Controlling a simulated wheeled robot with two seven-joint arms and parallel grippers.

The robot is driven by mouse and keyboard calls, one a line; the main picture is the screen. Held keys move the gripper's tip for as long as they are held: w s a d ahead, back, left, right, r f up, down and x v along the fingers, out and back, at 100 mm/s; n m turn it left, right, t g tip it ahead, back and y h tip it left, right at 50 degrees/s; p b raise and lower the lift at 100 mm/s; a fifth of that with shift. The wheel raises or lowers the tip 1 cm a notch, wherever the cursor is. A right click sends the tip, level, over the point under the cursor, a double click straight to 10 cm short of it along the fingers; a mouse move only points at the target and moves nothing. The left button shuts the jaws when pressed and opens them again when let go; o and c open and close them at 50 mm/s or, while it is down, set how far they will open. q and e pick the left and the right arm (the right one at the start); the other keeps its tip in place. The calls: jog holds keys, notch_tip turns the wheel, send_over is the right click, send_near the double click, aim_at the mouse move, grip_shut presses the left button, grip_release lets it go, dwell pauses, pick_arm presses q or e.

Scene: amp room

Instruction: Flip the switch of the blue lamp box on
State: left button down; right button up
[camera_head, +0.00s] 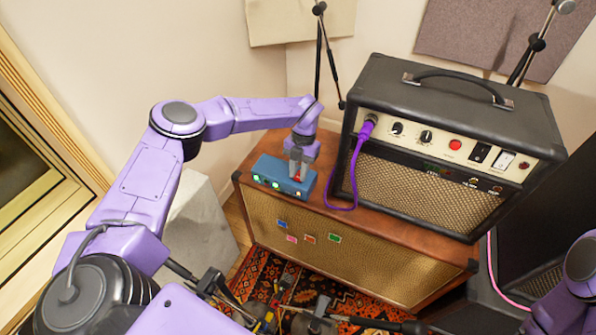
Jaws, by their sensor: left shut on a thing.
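The blue lamp box (268,171) sits on the left end of the brown wooden cabinet top. Its front face carries a few small round lamps, one of them green. My left gripper (298,175) points down at the right part of the box top, with its fingers shut on a small red part there, which looks like the switch. The fingers hide most of this part, so its position cannot be told. Only a piece of my right arm shows at the right edge; its gripper is out of view.
A black amplifier (455,135) stands on the wooden cabinet (345,255), right of the box. A purple cable (353,175) hangs from its panel and loops on the cabinet top near the box. A stand (320,50) rises behind. A patterned rug (265,280) lies below.

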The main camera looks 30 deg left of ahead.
pick_arm(q)
jog(key=c, duration=0.9)
grip_release()
jog(key=shift+r, duration=0.1)
jog(key=b+v, duration=0.2)
jog(key=v, duration=0.8)
jog(key=shift+r, duration=0.2)
